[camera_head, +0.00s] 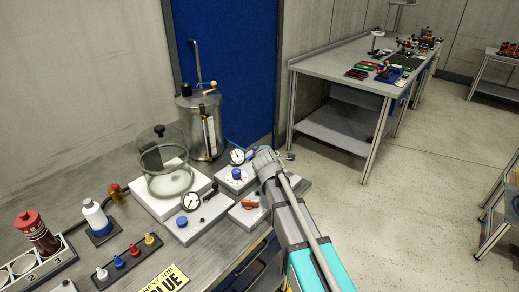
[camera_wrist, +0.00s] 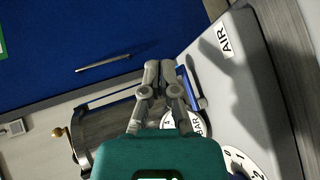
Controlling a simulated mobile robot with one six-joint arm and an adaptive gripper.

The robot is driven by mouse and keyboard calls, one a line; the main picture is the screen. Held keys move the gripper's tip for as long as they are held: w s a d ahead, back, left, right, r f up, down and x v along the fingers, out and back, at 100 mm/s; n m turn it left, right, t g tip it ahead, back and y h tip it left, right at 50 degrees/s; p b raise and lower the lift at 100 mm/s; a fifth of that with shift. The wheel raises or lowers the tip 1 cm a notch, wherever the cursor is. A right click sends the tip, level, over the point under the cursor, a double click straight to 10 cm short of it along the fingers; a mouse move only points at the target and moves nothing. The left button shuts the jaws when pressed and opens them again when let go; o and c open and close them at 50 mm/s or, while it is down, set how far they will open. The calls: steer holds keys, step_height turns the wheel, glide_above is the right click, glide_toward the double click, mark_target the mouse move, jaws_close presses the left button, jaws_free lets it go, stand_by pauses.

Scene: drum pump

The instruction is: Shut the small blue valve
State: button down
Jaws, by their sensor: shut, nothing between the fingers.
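The small blue valve shows in the wrist view as a blue lever (camera_wrist: 183,82) on a pale panel, near a label reading AIR. My gripper (camera_wrist: 158,66) is shut and empty, its fingertips just left of the lever in that view. I cannot tell whether they touch it. In the head view my gripper (camera_head: 264,152) is at the back right of the white pump panels, beside a round gauge (camera_head: 237,156). A thin blue piece (camera_head: 231,145) shows by that gauge; most of the valve there is hidden by my gripper.
A steel tank (camera_head: 201,125) stands behind the panels, before a blue door (camera_head: 235,60). A glass bell jar (camera_head: 165,160) stands left. Blue knobs (camera_head: 182,221) and a red handle (camera_head: 250,204) are on nearby panels. Bottles (camera_head: 95,215) stand at front left.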

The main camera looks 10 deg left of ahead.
steer(key=s+d+r+p, duration=0.3)
steer(key=d+r+p, duration=0.1)
steer(key=d, duration=0.6)
steer(key=shift+s, duration=0.4)
steer(key=shift+r, duration=0.1)
steer(key=s+d+f+m+g+h+p, duration=0.25)
steer(key=s+d+f+m+g, duration=0.3)
steer(key=s+d+m, duration=0.55)
steer(key=s+d+m+g+p, duration=0.1)
steer(key=s+d+m+g, duration=0.3)
steer(key=s, duration=0.3)
steer(key=s+d+f+m+g+p, duration=0.1)
steer(key=s+d+m+g, duration=0.3)
steer(key=s, duration=0.3)
steer(key=shift+f+m, duration=0.15)
steer(key=shift+m, duration=0.25)
